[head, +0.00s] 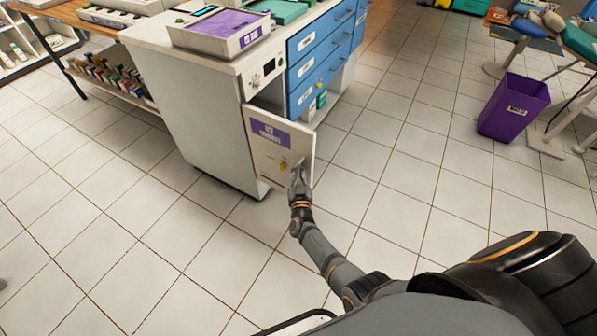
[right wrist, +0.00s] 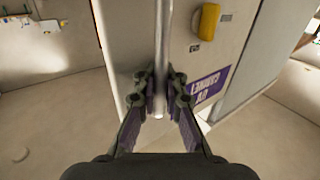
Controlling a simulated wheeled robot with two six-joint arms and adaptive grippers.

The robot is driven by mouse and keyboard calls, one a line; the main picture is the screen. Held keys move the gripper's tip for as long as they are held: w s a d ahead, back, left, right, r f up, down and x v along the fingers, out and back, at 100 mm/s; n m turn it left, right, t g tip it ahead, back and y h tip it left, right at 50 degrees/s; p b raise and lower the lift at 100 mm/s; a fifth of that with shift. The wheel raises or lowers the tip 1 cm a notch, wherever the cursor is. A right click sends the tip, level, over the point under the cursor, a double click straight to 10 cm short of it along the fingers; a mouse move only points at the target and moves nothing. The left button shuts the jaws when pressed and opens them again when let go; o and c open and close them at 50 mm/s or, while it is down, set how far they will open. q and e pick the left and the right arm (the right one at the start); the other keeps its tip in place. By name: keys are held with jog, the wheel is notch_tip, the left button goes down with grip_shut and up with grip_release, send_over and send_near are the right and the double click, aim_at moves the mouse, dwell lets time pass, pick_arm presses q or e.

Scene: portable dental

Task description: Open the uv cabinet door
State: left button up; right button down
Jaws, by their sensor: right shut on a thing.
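The UV cabinet door (head: 268,152) is a pale panel with a purple label and a yellow knob-like part. In the head view it stands swung out from the front of the white cabinet (head: 190,115), with a dark gap above and behind it. My right gripper (head: 298,172) is at the door's face near its free edge. In the right wrist view my right gripper (right wrist: 160,90) is shut on the pale upright door handle (right wrist: 161,45). The yellow part (right wrist: 206,22) and purple label show to the right of the fingers. My left gripper is not in view.
Blue drawers (head: 325,50) stand right of the door. A purple tray (head: 222,32) sits on the cabinet top. A purple bin (head: 514,107) and a dental chair (head: 580,40) are at the right. The tiled floor (head: 400,150) between is clear.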

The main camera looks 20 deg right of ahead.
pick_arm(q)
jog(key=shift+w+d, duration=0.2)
pick_arm(e)
jog(key=shift+s+d+f, duration=0.15)
jog(key=shift+s+f, duration=0.1)
jog(key=shift+f, duration=0.05)
jog(key=c, duration=1.8)
grip_release()
jog(key=shift+o, duration=0.4)
jog(key=shift+s+d, duration=0.1)
jog(key=shift+r, duration=0.2)
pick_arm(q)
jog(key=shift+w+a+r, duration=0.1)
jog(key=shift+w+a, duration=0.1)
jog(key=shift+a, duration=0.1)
pick_arm(e)
jog(key=v, duration=0.7)
jog(key=shift+s, duration=0.15)
